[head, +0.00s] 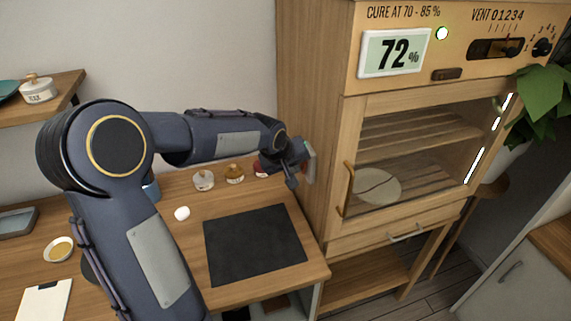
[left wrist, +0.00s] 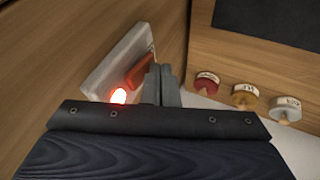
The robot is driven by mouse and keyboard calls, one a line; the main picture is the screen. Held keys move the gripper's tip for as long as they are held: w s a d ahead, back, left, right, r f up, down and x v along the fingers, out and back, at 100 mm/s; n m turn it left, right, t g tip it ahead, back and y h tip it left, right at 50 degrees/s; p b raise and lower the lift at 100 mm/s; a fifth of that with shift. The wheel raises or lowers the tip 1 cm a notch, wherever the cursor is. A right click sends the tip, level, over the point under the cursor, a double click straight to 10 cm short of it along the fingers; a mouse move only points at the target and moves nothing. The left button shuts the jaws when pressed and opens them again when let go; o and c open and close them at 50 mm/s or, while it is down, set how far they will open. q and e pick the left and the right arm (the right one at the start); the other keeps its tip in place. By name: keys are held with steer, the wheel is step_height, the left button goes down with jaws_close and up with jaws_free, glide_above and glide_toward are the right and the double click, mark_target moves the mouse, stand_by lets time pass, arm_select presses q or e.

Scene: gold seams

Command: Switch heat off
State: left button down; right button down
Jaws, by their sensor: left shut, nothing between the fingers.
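A pale switch plate (left wrist: 112,62) with a red rocker (left wrist: 140,70) and a glowing red lamp (left wrist: 118,96) is on the wooden side of the curing cabinet in the left wrist view. In the head view the plate (head: 310,160) shows edge-on at the cabinet's left side. My left gripper (head: 297,165) is shut and empty close to it. Its fingertips (left wrist: 162,80) overlap the rocker's right end in the left wrist view; I cannot tell whether they touch. My right gripper is out of view.
The cabinet (head: 312,90) has a closed glass door with a plate (head: 377,186) inside; its display (head: 395,51) reads 72%. Small jars (head: 234,174) stand on the bench below my left forearm, beside a dark mat (head: 254,244). A plant (head: 540,95) is at right.

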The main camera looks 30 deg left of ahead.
arm_select(q)
steer(key=shift+w+d+f+b, duration=0.2)
steer(key=shift+b, duration=0.45)
steer(key=shift+r, duration=0.1)
steer(key=shift+r+p, duration=0.45)
steer(key=shift+r, duration=0.3)
